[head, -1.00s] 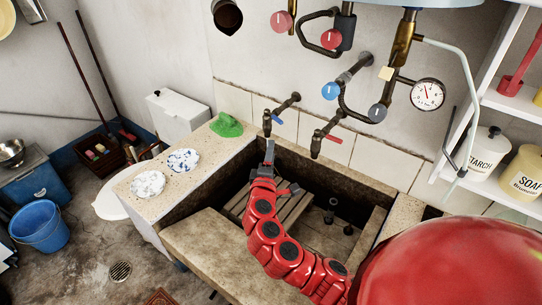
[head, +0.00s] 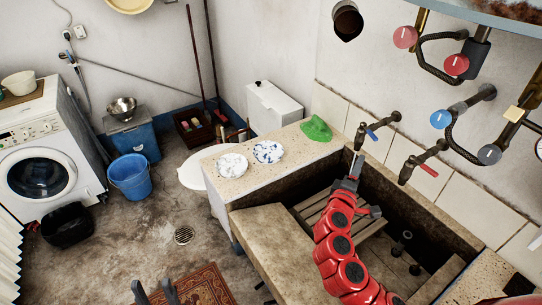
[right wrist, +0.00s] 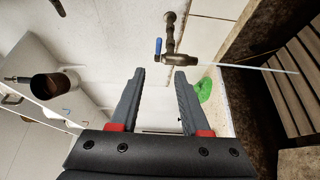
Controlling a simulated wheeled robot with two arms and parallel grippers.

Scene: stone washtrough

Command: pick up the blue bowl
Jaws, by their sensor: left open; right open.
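A white dish with blue markings (head: 268,151), the closest match to a blue bowl, lies on the stone ledge left of the trough. A similar white dish with greyer markings (head: 232,165) lies to its left. My right gripper (head: 356,166) is over the trough, right of both dishes and apart from them. In the right wrist view its jaws (right wrist: 159,76) are open and empty. My left gripper (head: 155,292) shows at the bottom edge, open, over the floor; its arm is out of view. Neither dish is recognisable in the right wrist view.
A green item (head: 316,129) lies on the ledge behind the dishes. A blue-handled tap (head: 365,132) and a red-handled tap (head: 420,163) project over the trough (head: 262,232). A blue bucket (head: 130,178) stands on the floor, with a washing machine (head: 38,165) further left.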

